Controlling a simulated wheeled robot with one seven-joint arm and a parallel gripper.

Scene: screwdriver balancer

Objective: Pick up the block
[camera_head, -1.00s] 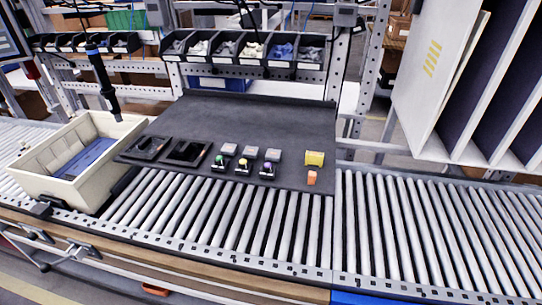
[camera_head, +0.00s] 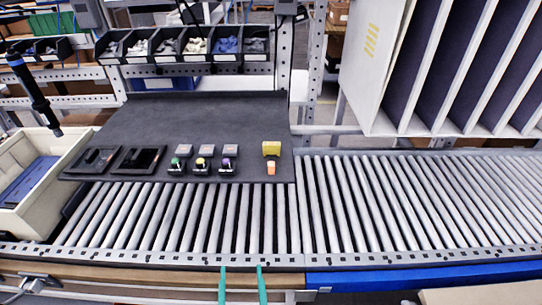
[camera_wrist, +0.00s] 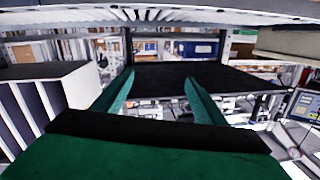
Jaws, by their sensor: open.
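A yellow block (camera_head: 271,148) sits at the right end of the dark mat (camera_head: 210,115) in the head view. A small orange block (camera_head: 271,168) stands just in front of it, near the mat's front edge. My gripper (camera_head: 241,267) shows as two green fingers at the bottom of the head view, apart and empty. It is in front of the roller conveyor, well short of both blocks. In the wrist view my gripper (camera_wrist: 160,82) is also open with nothing between its fingers. I cannot make out either block there.
Several small pieces with coloured knobs (camera_head: 201,163) stand left of the blocks. Two black trays (camera_head: 138,159) and a cream bin (camera_head: 62,160) are farther left. Metal rollers (camera_head: 400,200) run along the front and right. A white divided rack (camera_head: 365,60) stands at the back right.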

